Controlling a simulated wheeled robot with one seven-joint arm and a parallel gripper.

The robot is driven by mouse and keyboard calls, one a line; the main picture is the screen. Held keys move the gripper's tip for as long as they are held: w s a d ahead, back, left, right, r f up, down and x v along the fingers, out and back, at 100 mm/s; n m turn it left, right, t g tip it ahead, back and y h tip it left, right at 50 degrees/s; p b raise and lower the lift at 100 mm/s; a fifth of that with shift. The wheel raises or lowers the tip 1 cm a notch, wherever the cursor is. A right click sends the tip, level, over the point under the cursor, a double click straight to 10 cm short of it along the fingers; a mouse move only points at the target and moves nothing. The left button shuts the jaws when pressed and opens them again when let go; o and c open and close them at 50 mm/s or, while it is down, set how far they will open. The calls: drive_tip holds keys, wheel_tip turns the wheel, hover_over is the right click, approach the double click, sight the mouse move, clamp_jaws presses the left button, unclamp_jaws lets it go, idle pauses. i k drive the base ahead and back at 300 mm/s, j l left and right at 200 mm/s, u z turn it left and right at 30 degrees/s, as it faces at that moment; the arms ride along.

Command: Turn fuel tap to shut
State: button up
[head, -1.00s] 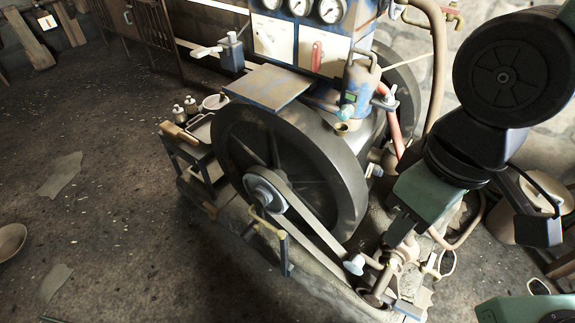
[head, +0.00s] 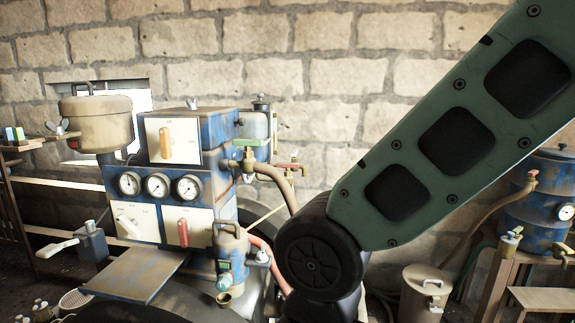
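Near the middle, a valve with a green handle (head: 246,143) sits on the right side of the blue engine cabinet (head: 225,165), above a tan hose. A smaller tap with a red handle (head: 288,166) stands just right of it. Another tap (head: 531,178) is on the blue drum at the far right. I cannot tell which of these is the fuel tap. My gripper is out of view; my green arm and its black joint cross the right half, and the joint covers what lies behind it.
The cabinet front carries round gauges (head: 158,186), an orange lever (head: 165,142) and a red lever (head: 183,231). A tan tank (head: 96,122) stands at upper left. A lidded metal can (head: 424,297) and the blue drum (head: 540,215) stand at right before a stone wall (head: 310,75).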

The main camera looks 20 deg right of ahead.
sight(288, 167)
drive_tip(key=l+u, duration=0.3)
drive_tip(key=l, duration=0.4)
drive_tip(key=l+u, duration=0.3)
drive_tip(key=l, duration=0.4)
